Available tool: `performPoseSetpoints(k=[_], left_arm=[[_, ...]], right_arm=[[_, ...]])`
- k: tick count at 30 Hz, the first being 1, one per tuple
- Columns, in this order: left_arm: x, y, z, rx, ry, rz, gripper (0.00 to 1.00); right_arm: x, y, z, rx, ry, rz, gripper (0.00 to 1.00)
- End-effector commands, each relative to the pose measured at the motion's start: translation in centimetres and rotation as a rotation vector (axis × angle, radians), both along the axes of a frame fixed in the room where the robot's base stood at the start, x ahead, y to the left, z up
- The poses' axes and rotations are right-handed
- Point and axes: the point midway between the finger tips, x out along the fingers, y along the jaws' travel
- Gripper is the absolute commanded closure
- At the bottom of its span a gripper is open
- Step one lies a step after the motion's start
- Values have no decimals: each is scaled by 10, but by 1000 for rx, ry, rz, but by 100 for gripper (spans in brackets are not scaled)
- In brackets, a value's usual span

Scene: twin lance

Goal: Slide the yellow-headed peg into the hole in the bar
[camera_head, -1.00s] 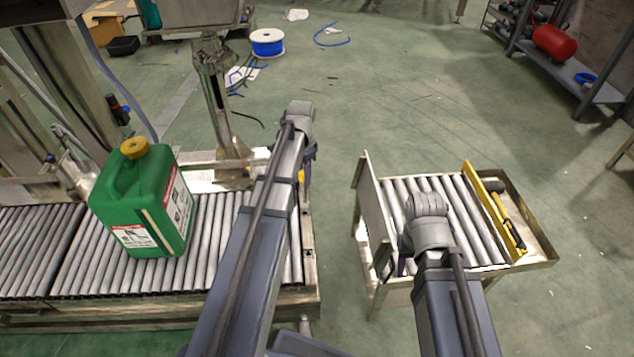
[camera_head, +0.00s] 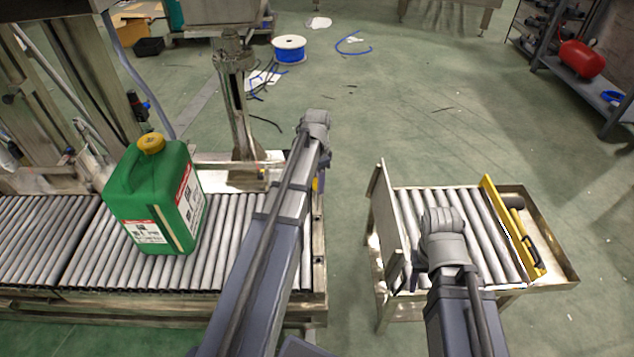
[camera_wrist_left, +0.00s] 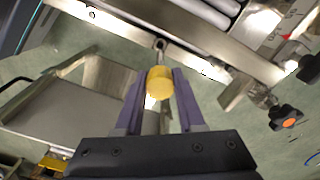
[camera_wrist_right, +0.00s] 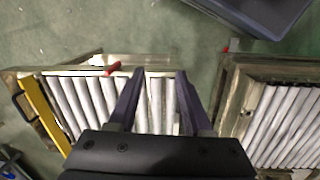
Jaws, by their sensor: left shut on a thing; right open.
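The peg's yellow head (camera_wrist_left: 160,80) is held between the two fingers of my left gripper (camera_wrist_left: 158,76). A bit of yellow (camera_head: 316,184) shows beside that gripper in the head view.
A green jerrycan (camera_head: 160,200) with a yellow cap stands on the left roller conveyor (camera_head: 85,285). The small roller cart (camera_head: 555,235) stands at right with a yellow rail (camera_head: 512,225). Green floor lies open between them. A red-handled part (camera_wrist_right: 112,69) is near the right fingers.

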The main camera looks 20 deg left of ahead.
Motion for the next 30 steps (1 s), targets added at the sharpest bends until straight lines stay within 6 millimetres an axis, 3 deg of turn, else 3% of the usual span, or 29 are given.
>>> performPoseSetpoints(k=[1,10,30], left_arm=[[0,0,-10,0,0,0,100],[0,0,-34,0,0,0,100],[0,0,-36,0,0,0,100]], right_arm=[[0,0,-10,-1,0,1,50],[0,1,-34,3,-1,6,50],[0,1,-36,4,0,7,50]])
